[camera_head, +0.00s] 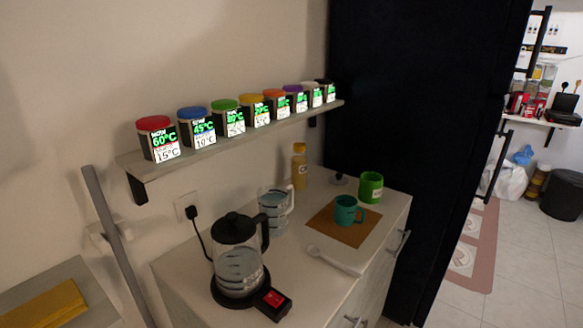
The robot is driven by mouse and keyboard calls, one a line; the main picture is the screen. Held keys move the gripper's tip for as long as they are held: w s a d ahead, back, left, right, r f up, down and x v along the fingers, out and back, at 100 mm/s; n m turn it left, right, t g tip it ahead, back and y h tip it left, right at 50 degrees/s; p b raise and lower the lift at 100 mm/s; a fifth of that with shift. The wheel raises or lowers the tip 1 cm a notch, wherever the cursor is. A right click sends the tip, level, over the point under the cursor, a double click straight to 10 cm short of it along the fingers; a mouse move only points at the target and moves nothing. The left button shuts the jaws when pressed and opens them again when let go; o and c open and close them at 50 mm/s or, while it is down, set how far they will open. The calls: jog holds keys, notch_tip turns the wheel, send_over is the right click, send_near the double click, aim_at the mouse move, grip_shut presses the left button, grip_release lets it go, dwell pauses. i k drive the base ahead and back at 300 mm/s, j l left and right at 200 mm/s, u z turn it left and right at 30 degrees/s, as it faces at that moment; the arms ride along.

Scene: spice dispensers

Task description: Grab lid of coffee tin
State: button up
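A row of several dispenser tins with coloured lids stands on a wall shelf (150,172). From left to right the lids start with a red lid (153,122), a blue lid (195,112), a green lid (224,104) and a yellow lid (251,97). Beyond them are an orange lid (275,92), a purple lid (293,88), a pale lid (310,85) and a black lid (324,81). The tins' fronts show glowing green text and temperatures. I cannot tell which one is the coffee tin. My gripper is not in view.
Below, a counter (330,285) holds a glass kettle (238,262), a glass pitcher (272,208), a yellow bottle (300,165), a teal mug (347,211), a green cup (371,186) and a white spoon (333,261). A tall black cabinet (420,90) bounds the shelf's right end.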

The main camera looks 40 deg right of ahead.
aim_at(338, 180)
jog(key=z, duration=1.1)
jog(key=i+l+u, duration=0.3)
jog(key=i+l, duration=0.2)
jog(key=i+l+u, duration=0.15)
jog(key=l, duration=0.2)
jog(key=i+l+u, duration=0.25)
jog(key=i+l, duration=0.2)
jog(key=l, duration=0.25)
jog(key=i+l+u, duration=0.15)
jog(key=l, duration=0.2)
jog(key=i+l+u, duration=0.15)
jog(key=l, duration=0.25)
jog(key=z, duration=0.2)
jog(key=i+l, duration=0.05)
